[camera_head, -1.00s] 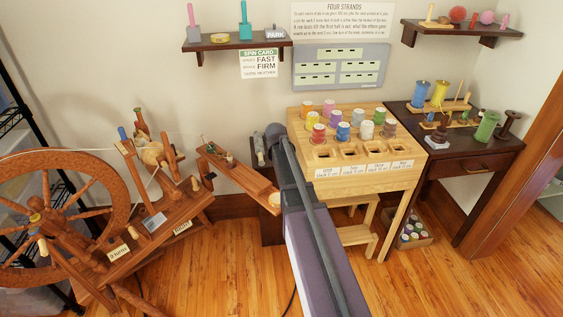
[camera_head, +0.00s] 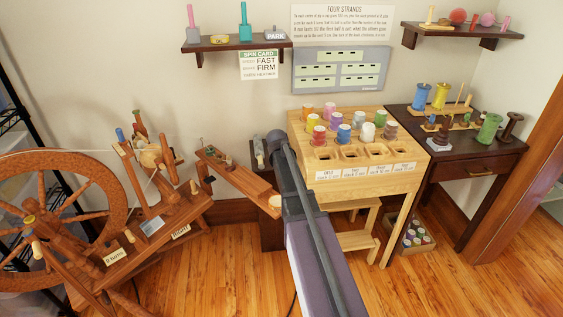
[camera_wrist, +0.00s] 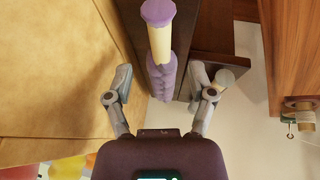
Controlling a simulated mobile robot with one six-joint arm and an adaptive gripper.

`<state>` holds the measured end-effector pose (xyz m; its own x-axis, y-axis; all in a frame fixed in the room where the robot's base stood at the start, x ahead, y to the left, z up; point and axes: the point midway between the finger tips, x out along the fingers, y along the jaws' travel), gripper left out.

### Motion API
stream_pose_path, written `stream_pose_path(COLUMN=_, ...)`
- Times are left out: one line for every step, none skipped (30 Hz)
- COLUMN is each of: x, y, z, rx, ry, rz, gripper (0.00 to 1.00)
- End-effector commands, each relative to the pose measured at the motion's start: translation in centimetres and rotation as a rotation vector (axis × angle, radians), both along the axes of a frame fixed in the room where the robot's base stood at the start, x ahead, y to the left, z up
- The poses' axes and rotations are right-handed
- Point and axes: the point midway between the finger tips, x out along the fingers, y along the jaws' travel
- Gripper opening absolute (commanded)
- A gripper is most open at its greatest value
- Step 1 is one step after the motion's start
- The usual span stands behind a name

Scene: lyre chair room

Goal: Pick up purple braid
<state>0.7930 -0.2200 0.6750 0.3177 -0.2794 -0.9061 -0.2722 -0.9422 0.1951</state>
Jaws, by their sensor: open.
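The purple braid (camera_wrist: 160,79) shows in the wrist view, hanging below a cream peg (camera_wrist: 160,42) with a purple round cap (camera_wrist: 157,12). My gripper (camera_wrist: 161,76) is open, with one finger on each side of the braid. Gaps show between both fingers and the braid, so it is not gripped. In the head view my arm reaches toward the wall beside the wooden spool stand, and its far end hides the fingers. I cannot make out the braid there.
The light wooden spool stand (camera_head: 385,184) with several spools is close on the right of my arm. A spinning wheel (camera_head: 120,212) and a slanted wooden arm (camera_head: 237,177) lie to the left. A dark table (camera_head: 478,166) stands farther right. Open floor lies in front.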

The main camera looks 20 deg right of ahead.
Motion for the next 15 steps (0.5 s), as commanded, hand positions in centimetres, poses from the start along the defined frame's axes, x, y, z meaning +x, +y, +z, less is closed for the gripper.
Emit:
stream_pose_path(x=0.2, y=-0.1, z=-0.6, rx=0.0, ry=0.0, rz=0.0, gripper=0.71)
stream_pose_path(x=0.3, y=-0.2, z=-0.8, rx=0.0, ry=0.0, rz=0.0, gripper=0.71)
stream_pose_path(x=0.4, y=-0.2, z=-1.1, rx=0.0, ry=0.0, rz=0.0, gripper=0.71)
stream_pose_path(x=0.5, y=-0.3, z=-1.3, rx=0.0, ry=0.0, rz=0.0, gripper=0.71)
stream_pose_path(x=0.6, y=-0.4, z=-1.6, rx=0.0, ry=0.0, rz=0.0, gripper=0.71)
stream_pose_path(x=0.7, y=-0.5, z=-1.9, rx=0.0, ry=0.0, rz=0.0, gripper=0.71)
stream_pose_path(x=0.8, y=-0.5, z=-2.1, rx=0.0, ry=0.0, rz=0.0, gripper=0.71)
stream_pose_path(x=0.9, y=-0.6, z=-2.4, rx=0.0, ry=0.0, rz=0.0, gripper=0.71)
stream_pose_path(x=1.0, y=-0.7, z=-2.7, rx=0.0, ry=0.0, rz=0.0, gripper=0.71)
stream_pose_path(x=1.1, y=-0.8, z=-2.9, rx=0.0, ry=0.0, rz=0.0, gripper=0.71)
stream_pose_path(x=1.2, y=-0.8, z=-3.1, rx=0.0, ry=0.0, rz=0.0, gripper=0.71)
stream_pose_path(x=1.3, y=-0.9, z=-3.4, rx=0.0, ry=0.0, rz=0.0, gripper=0.71)
stream_pose_path(x=1.4, y=-1.0, z=-3.6, rx=0.0, ry=0.0, rz=0.0, gripper=0.71)
stream_pose_path(x=1.4, y=-1.0, z=-3.7, rx=0.0, ry=0.0, rz=0.0, gripper=0.71)
stream_pose_path(x=1.5, y=-1.1, z=-3.9, rx=0.0, ry=0.0, rz=0.0, gripper=0.71)
